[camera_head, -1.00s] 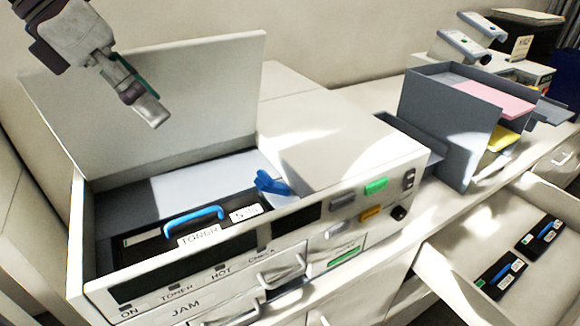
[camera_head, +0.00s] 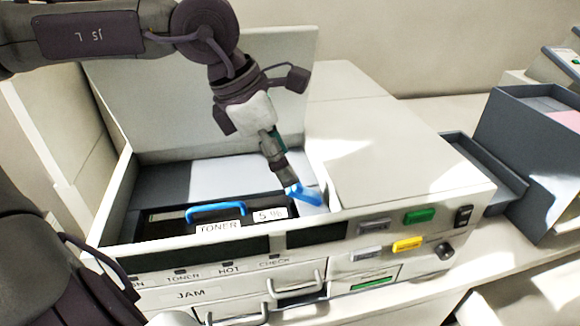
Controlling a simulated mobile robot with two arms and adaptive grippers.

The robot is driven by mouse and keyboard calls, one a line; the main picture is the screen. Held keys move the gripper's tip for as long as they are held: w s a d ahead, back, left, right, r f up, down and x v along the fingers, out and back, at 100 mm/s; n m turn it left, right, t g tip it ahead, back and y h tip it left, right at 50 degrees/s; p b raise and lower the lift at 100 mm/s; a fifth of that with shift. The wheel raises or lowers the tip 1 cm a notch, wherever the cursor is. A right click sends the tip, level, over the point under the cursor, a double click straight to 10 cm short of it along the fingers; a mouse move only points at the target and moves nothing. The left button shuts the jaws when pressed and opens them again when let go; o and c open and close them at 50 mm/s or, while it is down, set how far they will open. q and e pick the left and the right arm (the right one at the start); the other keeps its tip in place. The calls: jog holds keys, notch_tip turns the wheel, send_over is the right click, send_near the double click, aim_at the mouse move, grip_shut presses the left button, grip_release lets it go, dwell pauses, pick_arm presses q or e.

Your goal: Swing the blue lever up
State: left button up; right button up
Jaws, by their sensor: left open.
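The blue lever (camera_head: 308,195) sits inside the open printer bay, at its right end beside the inner wall. It lies low, slanting down to the right. My left gripper (camera_head: 287,183) reaches down into the bay from above, with its fingertips at the lever's upper left end. The fingers partly hide that end, and I cannot tell whether they touch it. The gripper is open. My right gripper is not in view.
The printer lid (camera_head: 225,110) stands open behind the bay. A toner cartridge with a blue handle (camera_head: 216,209) lies left of the lever. Buttons, including a green one (camera_head: 419,215), line the front panel. A grey tray (camera_head: 487,172) and organizer (camera_head: 530,150) stand at right.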

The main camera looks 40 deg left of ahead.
aim_at(305, 191)
pick_arm(q)
jog(key=shift+x, duration=1.15)
jog(key=shift+f, duration=0.35)
jog(key=shift+d+f, duration=0.1)
jog(key=shift+f, duration=0.15)
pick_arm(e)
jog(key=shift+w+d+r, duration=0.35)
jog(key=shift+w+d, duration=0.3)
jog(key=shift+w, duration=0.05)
pick_arm(q)
jog(key=shift+w, duration=0.1)
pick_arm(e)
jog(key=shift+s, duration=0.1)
pick_arm(q)
jog(key=shift+c, duration=0.9)
jog(key=c, duration=1)
jog(key=shift+o, duration=0.2)
jog(key=shift+r, duration=0.1)
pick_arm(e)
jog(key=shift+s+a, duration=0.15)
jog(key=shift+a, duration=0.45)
